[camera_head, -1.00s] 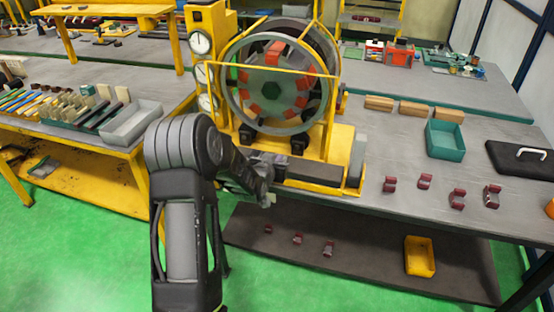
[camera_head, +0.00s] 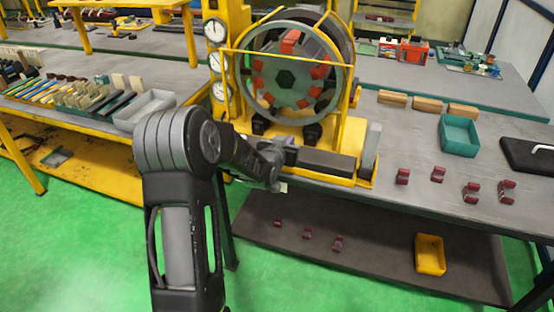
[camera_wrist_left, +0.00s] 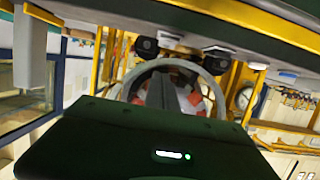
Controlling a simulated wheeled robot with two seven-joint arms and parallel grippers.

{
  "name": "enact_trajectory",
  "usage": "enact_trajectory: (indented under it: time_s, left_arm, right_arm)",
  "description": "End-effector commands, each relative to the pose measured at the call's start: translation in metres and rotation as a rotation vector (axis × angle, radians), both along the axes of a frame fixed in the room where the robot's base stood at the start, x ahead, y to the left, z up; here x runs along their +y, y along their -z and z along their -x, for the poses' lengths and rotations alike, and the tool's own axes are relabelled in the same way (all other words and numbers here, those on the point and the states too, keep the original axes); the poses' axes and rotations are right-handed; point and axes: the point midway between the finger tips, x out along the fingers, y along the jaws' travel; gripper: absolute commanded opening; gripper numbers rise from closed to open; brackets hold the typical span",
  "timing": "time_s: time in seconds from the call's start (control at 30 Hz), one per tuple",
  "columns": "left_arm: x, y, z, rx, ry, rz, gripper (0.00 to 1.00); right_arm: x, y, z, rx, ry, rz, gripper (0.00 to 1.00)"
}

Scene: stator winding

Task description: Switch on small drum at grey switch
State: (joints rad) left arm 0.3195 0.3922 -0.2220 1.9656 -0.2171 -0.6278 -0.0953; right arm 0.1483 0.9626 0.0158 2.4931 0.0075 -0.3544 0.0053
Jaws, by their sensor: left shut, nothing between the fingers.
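The drum (camera_head: 288,78) is a round grey-green ring with red-orange blocks inside, held in a yellow frame on the bench. In the left wrist view the drum (camera_wrist_left: 192,98) appears behind my gripper, upside down. An upright grey block (camera_head: 370,148) stands at the right end of the yellow base; I cannot tell whether it is the grey switch. My left gripper (camera_head: 281,157) is shut and empty at the front edge of the base, below the drum and left of the grey block. Its fingertips are hard to make out, and contact cannot be told. My right gripper is out of view.
Round gauges (camera_head: 216,62) stand left of the drum. A teal bin (camera_head: 459,136), small dark-red parts (camera_head: 438,174) and a black case (camera_head: 530,155) lie on the bench to the right. A lower shelf (camera_head: 380,255) holds a yellow bin (camera_head: 430,255). A grey tray (camera_head: 146,110) stands on the left table.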

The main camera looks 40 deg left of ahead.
Motion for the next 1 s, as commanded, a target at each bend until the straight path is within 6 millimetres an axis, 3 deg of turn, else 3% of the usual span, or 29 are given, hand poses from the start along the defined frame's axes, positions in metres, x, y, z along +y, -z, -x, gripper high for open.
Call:
enact_trajectory:
  time_s: [0.03, 0.2, 0.4, 0.6, 1.0]
  left_arm:
    - [-0.004, 0.006, 0.014, 0.003, -0.002, 0.003, 0.0]
    - [-0.016, 0.002, 0.049, 0.002, -0.003, 0.002, 0.0]
    - [-0.026, -0.002, 0.078, 0.003, -0.003, 0.003, 0.0]
    - [-0.029, -0.004, 0.087, 0.004, -0.001, 0.002, 0.0]
    - [-0.029, -0.004, 0.087, 0.005, -0.001, 0.002, 0.0]
  right_arm:
    - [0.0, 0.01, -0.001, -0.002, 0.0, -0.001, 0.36]
    - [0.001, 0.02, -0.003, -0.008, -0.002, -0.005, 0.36]
    - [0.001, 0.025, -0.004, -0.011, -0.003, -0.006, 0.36]
    - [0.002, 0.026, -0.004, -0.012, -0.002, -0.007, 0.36]
    - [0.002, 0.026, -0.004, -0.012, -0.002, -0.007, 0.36]
